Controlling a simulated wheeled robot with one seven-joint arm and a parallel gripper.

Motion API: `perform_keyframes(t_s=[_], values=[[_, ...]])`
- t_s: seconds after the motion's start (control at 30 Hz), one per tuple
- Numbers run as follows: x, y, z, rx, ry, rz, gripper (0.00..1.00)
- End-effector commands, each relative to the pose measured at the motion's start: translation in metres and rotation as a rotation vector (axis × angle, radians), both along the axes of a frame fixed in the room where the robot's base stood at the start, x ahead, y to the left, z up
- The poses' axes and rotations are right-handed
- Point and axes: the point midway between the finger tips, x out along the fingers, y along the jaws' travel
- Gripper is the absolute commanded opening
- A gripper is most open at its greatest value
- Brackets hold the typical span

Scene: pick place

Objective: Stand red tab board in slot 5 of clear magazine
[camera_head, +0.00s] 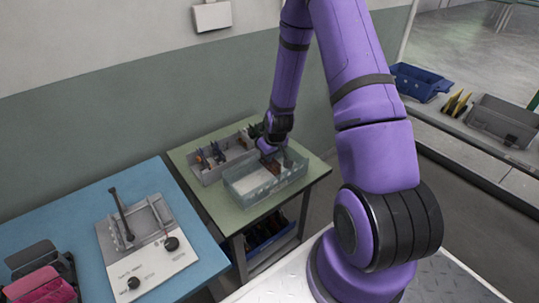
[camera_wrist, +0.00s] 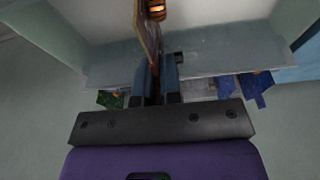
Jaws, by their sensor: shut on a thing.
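The clear magazine (camera_head: 240,190) is a see-through open box on the green table. In the wrist view its translucent wall (camera_wrist: 110,68) runs behind my fingers. My gripper (camera_wrist: 158,85) is shut on a thin board (camera_wrist: 148,35), which stands edge-on between the fingers with an orange part on its side. In the head view my gripper (camera_head: 270,145) is over the magazine, and the brownish board (camera_head: 270,163) shows at or inside its back part. The red tab and slot numbers cannot be made out. I cannot tell whether the board touches the magazine's floor.
A grey bin (camera_head: 207,178) with several upright boards stands just behind and left of the magazine. Green (camera_wrist: 110,100) and blue (camera_wrist: 255,84) boards show in the wrist view. A blue table (camera_head: 75,215) with a grey fixture (camera_head: 150,225) is at the left. The green table's front right is bare.

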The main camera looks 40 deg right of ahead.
Motion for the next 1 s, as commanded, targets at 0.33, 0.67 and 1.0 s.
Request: perform_keyframes(t_s=[0.33, 0.67, 1.0], values=[[0.000, 0.000, -0.006, 0.000, 0.001, 0.000, 0.00], [0.000, 0.000, -0.015, 0.000, 0.000, 0.000, 0.00], [0.000, 0.000, -0.015, 0.000, 0.000, 0.000, 0.36]])
